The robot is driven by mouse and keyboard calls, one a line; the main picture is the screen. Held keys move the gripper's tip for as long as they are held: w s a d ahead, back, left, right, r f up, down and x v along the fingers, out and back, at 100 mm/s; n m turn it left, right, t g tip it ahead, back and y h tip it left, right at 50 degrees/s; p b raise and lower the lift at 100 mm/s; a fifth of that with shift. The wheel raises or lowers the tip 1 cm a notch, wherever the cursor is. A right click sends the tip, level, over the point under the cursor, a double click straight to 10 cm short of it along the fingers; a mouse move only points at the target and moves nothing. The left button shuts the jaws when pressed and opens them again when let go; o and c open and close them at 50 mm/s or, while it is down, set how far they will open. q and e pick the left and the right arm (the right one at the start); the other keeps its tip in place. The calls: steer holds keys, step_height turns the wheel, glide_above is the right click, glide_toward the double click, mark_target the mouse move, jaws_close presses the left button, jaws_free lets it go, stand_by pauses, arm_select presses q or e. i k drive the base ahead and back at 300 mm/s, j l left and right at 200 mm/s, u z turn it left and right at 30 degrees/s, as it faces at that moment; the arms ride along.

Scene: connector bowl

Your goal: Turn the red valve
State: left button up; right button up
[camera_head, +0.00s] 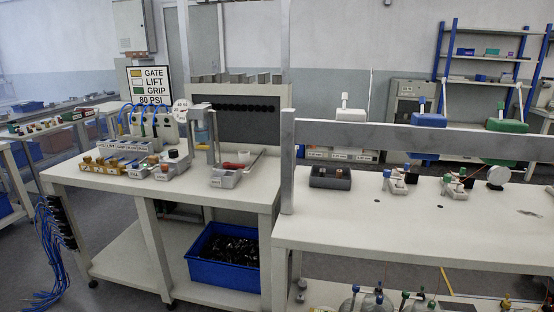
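I cannot single out the red valve with certainty. A small red piece (231,166) lies by a grey tray (225,180) on the left workbench (90,178). Thin red parts (456,177) show on a small fixture with green and blue caps on the right workbench (390,225). They are too small to tell what they are. Neither of my grippers shows in the head view, so their state cannot be seen.
A blue crate (205,272) of dark parts stands on the left bench's lower shelf. A sign reading 80 PSI (149,85) stands behind it. A grey beam (400,136) crosses above the right bench. Blue hoses (48,250) hang at the far left.

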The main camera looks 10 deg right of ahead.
mark_target(227, 164)
steer(key=i+j+z, duration=0.35)
steer(key=j, duration=0.2)
steer(key=i+j+z, duration=0.2)
steer(key=i+j, duration=0.15)
steer(key=j, duration=0.25)
steer(key=i+j+z, duration=0.15)
steer(key=j, duration=0.6)
steer(key=i+j+z, duration=0.1)
steer(key=j, duration=0.3)
steer(key=i+j, duration=0.15)
steer(key=j, duration=0.25)
steer(key=i+z, duration=0.05)
